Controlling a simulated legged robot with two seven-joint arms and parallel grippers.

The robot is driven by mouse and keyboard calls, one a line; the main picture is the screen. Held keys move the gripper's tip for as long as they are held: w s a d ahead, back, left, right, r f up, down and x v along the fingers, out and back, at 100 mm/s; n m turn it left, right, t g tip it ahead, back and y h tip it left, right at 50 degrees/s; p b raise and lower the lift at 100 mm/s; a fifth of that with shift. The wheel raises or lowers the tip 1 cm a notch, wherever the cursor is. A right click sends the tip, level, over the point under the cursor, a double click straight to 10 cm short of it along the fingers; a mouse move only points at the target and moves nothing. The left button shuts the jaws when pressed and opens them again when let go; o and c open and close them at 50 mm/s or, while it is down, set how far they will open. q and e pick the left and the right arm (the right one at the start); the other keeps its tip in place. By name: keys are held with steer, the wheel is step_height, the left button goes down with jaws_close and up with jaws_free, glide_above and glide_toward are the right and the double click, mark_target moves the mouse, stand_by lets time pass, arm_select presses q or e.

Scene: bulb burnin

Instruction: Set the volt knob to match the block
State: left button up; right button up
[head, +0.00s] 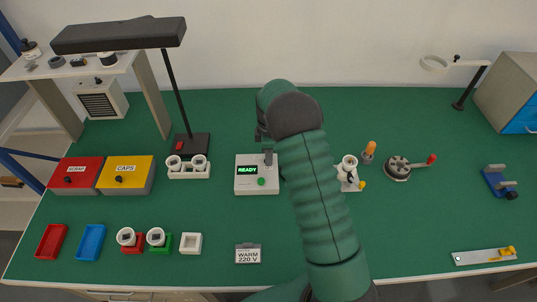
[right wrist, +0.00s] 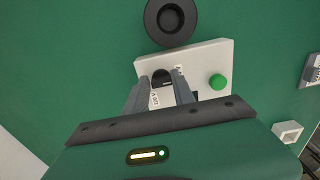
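The white tester box (head: 257,188) stands mid-table with a lit READY display (head: 247,170) and a green button (head: 261,181). In the right wrist view, its pale top (right wrist: 205,60) shows the button (right wrist: 217,81) and a dark round part (right wrist: 163,77), seemingly the volt knob. My right gripper (right wrist: 161,80) is over the box, its fingers apart on either side of that part; I cannot tell whether they touch it. The knob's setting is unreadable. The block (head: 248,253) in front of the box reads WARM 220 V. My left gripper is not in view.
A black round socket-like piece (right wrist: 170,20) lies beside the box, hidden by my arm in the head view. A lamp (head: 193,143) and white bulb rack (head: 188,171) stand left. Red and yellow bins (head: 126,180) are further left. The front middle-right is clear.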

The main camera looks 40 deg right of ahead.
steer(key=shift+a+r, duration=0.1)
jaws_close()
steer(key=shift+w+r+m, duration=0.1)
steer(key=shift+m, duration=0.2)
steer(key=shift+r+m+p, duration=0.1)
steer(key=shift+m+p, duration=0.45)
steer(key=shift+m, duration=0.05)
steer(key=m+p, duration=0.1)
steer(key=m, duration=0.2)
steer(key=shift+w, duration=0.1)
steer(key=m+p, duration=0.1)
steer(key=m, duration=0.3)
steer(key=shift+p, duration=0.4)
steer(key=m+p, duration=0.1)
steer(key=m, duration=0.2)
steer(key=shift+m, duration=0.3)
steer(key=m+p, duration=0.1)
steer(key=m, duration=0.5)
steer(key=m+p, duration=0.1)
steer(key=m, duration=0.4)
steer(key=shift+m, duration=0.3)
